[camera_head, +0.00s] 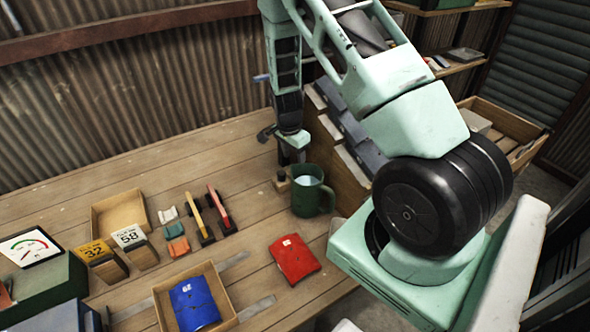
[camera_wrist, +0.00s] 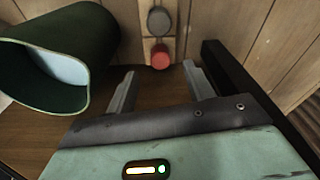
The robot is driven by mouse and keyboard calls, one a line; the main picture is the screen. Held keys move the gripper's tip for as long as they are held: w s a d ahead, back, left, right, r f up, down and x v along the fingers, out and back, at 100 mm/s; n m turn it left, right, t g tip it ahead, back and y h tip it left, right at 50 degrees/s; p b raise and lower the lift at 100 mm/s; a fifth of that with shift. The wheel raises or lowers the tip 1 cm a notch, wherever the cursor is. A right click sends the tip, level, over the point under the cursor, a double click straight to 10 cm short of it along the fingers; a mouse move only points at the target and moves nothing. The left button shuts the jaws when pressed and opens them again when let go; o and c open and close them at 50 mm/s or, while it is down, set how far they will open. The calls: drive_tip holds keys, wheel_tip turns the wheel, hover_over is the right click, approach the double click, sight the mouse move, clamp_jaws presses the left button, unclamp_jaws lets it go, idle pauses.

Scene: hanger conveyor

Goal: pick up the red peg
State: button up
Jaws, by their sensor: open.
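The red peg (camera_wrist: 160,57) shows its round red top in the wrist view, at upper middle. A grey peg (camera_wrist: 159,20) is just beyond it on the same pale wooden block (camera_wrist: 148,47). My gripper (camera_wrist: 160,72) is open and empty, with one finger to each side below the red peg's top in the picture. I cannot tell its height over the peg. In the head view my gripper (camera_head: 289,165) points down at the back of the table, above the small wooden block (camera_head: 281,181). The red peg cannot be made out there.
A green mug (camera_head: 308,196) stands close beside the block, left of my fingers in the wrist view (camera_wrist: 85,45). A dark bar (camera_wrist: 235,75) is close to the right finger. Red and blue packets, brushes and trays lie on the table (camera_head: 150,172).

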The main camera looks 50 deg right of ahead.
drive_tip(key=shift+d+f+p, duration=0.15)
drive_tip(key=shift+f+p, duration=0.35)
drive_tip(key=shift+f, duration=0.8)
drive_tip(key=shift+d+f+p, duration=0.1)
drive_tip(key=shift+f+p, duration=0.35)
drive_tip(key=shift+f, duration=0.85)
drive_tip(key=c, duration=1)
